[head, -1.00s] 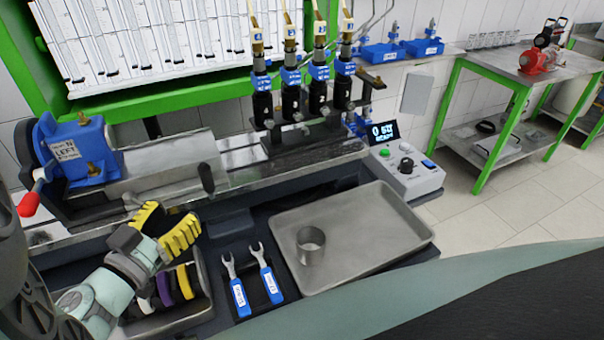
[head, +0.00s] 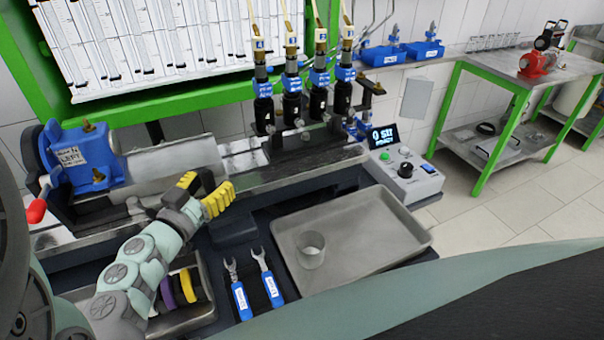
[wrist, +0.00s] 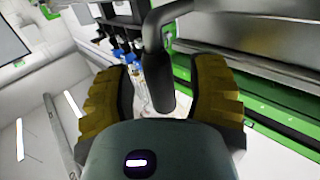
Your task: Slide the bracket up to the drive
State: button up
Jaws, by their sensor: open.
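The blue drive (head: 85,165), with a white label and a red-tipped handle, is at the left end of the bench. The dark bracket (head: 300,150) holds several blue-and-black units upright on the rail, right of the drive and apart from it. My gripper (head: 203,192) has yellow pads and is open, above the front of the rail between drive and bracket. In the wrist view a dark bent handle (wrist: 158,65) stands between the spread fingers (wrist: 160,100). I cannot tell whether they touch it. In the head view my gripper mostly hides this handle.
A grey tray (head: 370,232) with a glass beaker (head: 311,250) lies at front right. Two blue-handled wrenches (head: 258,280) lie beside a smaller tray with coloured rings (head: 180,288). A control box (head: 405,172) stands at the rail's right end. The rail (head: 235,165) between drive and bracket holds a silver block.

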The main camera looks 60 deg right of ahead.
aim_at(157, 212)
jog(key=shift+o, duration=0.2)
grip_shut()
dwell(0.3)
jog(key=w+a, duration=0.2)
jog(key=a, duration=0.1)
jog(key=w+a+p, duration=0.1)
jog(key=w+a, duration=0.1)
jog(key=a, duration=0.1)
jog(key=w+a+p, duration=0.1)
jog(key=w+a, duration=0.1)
jog(key=a, duration=0.1)
jog(key=shift+a, duration=0.3)
jog(key=shift+c, duration=0.2)
grip_release()
jog(key=shift+s+d, duration=0.1)
